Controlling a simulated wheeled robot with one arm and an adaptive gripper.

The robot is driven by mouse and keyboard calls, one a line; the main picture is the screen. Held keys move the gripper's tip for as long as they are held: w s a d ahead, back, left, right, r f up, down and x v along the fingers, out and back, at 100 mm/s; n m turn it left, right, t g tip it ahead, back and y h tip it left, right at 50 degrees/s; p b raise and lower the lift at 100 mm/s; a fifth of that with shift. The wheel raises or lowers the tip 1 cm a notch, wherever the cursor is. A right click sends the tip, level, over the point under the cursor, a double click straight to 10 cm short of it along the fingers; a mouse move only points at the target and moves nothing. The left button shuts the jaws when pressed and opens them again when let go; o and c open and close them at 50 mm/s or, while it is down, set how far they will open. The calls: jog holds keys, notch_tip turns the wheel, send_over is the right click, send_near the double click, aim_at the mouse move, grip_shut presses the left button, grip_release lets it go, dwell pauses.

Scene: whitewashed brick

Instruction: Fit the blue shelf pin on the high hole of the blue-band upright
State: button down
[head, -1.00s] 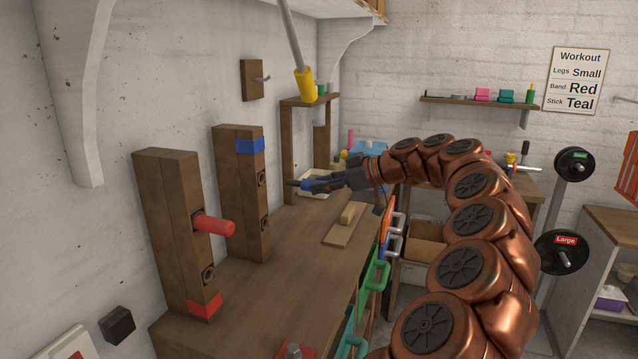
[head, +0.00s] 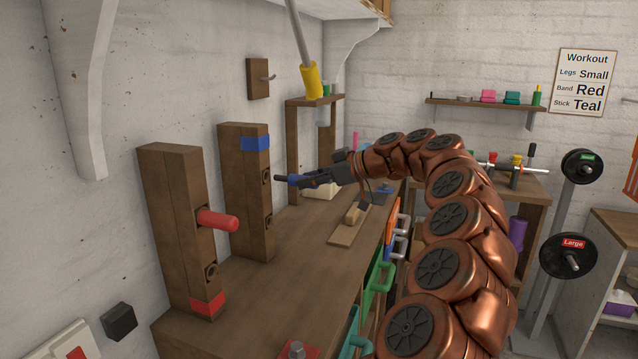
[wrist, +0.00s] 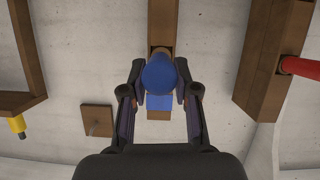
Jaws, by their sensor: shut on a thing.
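The blue-band upright (head: 238,200) stands on the bench with a blue band (head: 255,143) near its top. Its high hole (head: 266,175) is below the band and its low hole (head: 268,222) is further down. My gripper (head: 305,180) is shut on the blue shelf pin (head: 293,180), held roughly level. The pin's dark tip points at the high hole, with a small gap showing. In the wrist view the blue pin (wrist: 158,75) sits between my fingers, in front of the upright (wrist: 161,25); it covers most of the hole area.
The red-band upright (head: 175,230) stands nearer, with a red pin (head: 218,220) sticking out of its upper hole. A wooden block on a board (head: 343,238) lies on the bench.

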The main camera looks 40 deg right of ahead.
jog(key=shift+w+a, duration=0.25)
jog(key=shift+w, duration=0.1)
jog(key=shift+w+a+b, duration=0.25)
jog(key=shift+w+a, duration=0.25)
jog(key=shift+w, duration=0.35)
jog(key=shift+w+a+b, duration=0.2)
jog(key=shift+w+a, duration=0.3)
jog(key=shift+w, duration=0.35)
jog(key=shift+w+a+b, duration=0.25)
jog(key=shift+w+a, duration=0.25)
jog(key=shift+w, duration=0.35)
jog(key=c, duration=0.8)
grip_release()
jog(key=v, duration=1.2)
jog(key=shift+f, duration=0.1)
